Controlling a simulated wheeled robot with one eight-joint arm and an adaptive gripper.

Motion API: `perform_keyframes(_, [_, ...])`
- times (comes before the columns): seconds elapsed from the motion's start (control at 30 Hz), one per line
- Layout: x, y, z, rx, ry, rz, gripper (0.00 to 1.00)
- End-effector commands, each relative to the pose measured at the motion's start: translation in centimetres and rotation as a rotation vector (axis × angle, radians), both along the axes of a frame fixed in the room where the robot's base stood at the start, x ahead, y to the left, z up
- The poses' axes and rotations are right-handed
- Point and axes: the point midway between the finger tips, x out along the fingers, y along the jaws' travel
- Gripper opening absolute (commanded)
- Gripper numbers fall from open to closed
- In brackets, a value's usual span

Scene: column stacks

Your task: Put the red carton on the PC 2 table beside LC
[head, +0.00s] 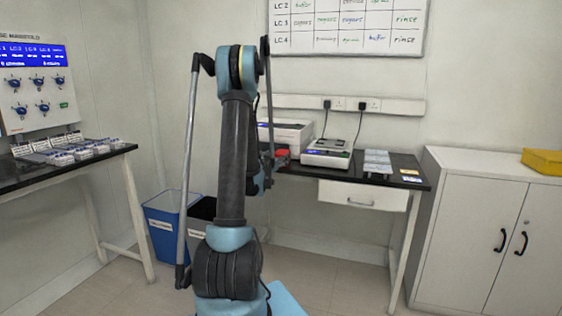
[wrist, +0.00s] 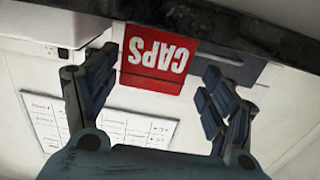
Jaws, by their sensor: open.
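The red carton, marked CAPS, shows in the wrist view (wrist: 154,60) upside down against a dark table edge. It is between the spread fingers of my gripper (wrist: 160,68), with a gap visible on each side. My gripper is open and holds nothing. In the head view, part of the red carton (head: 282,154) shows just right of my arm, on the black-topped table (head: 405,177) at the back wall. My arm hides most of my gripper there. I cannot read any PC 2 label on a table.
A white instrument (head: 327,153) and grey trays stand right of the carton, with a larger pale unit (head: 290,135) behind. A blue bin (head: 163,225) is on the floor. A left bench (head: 60,172) carries several vials. A white cabinet (head: 480,230) bears a yellow box (head: 543,161).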

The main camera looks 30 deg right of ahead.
Motion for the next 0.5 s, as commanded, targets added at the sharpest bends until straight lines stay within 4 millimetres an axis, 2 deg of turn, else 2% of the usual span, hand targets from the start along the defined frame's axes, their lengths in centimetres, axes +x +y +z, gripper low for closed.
perform_keyframes(0.23, [0.6,-1.1,0.1,0.000,0.000,-0.001,0.77])
perform_keyframes(0.5, [2.6,-4.1,0.4,0.000,0.000,-0.001,0.77])
